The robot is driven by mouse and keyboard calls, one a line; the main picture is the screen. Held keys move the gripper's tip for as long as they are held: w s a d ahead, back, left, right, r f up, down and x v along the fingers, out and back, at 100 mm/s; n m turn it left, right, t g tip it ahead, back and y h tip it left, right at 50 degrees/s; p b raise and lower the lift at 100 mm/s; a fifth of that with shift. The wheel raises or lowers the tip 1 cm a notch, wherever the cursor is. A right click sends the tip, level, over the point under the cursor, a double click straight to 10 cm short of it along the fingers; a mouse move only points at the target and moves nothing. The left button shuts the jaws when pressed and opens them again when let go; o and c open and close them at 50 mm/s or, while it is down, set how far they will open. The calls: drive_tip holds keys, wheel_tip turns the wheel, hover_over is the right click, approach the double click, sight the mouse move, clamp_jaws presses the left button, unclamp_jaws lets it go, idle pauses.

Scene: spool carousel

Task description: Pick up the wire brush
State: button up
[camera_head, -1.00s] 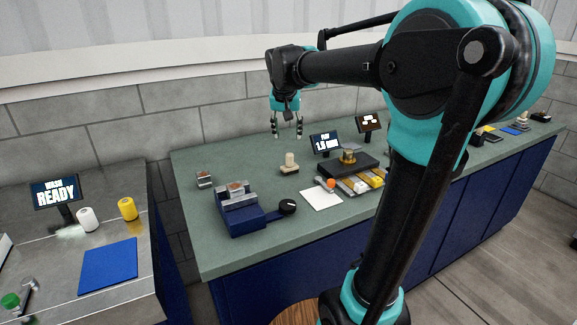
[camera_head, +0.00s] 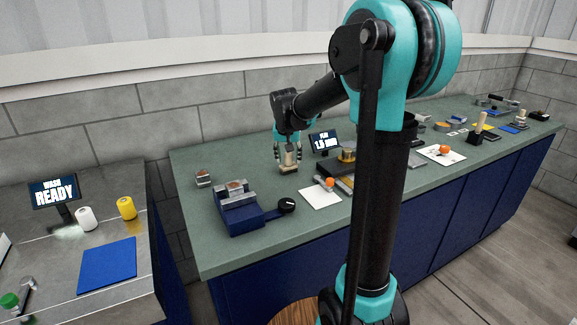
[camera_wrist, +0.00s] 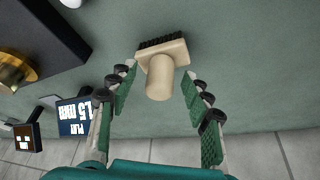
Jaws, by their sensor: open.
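The wire brush (camera_wrist: 161,72) has a beige block with dark bristles along one edge and a round, pale handle. It stands on the green bench top (camera_head: 235,172), where the head view also shows it (camera_head: 289,162) partly covered by my fingers. My gripper (camera_wrist: 158,92) is open, with one finger on each side of the brush handle. In the wrist view a gap shows between each finger and the handle. In the head view my gripper (camera_head: 289,164) is down at the brush.
A small screen (camera_head: 324,141) stands close to the right of my gripper, with a dark fixture bearing a brass piece (camera_head: 347,155) beside it. A blue vise (camera_head: 238,208) and a white sheet (camera_head: 320,196) lie nearer the front edge. Bench left of the brush is mostly clear.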

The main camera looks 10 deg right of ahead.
drive_tip(key=shift+w+f, duration=0.1)
drive_tip(key=shift+f, duration=0.05)
clamp_jaws()
idle(0.4)
wheel_tip(320, 180, up, 20)
idle(0.7)
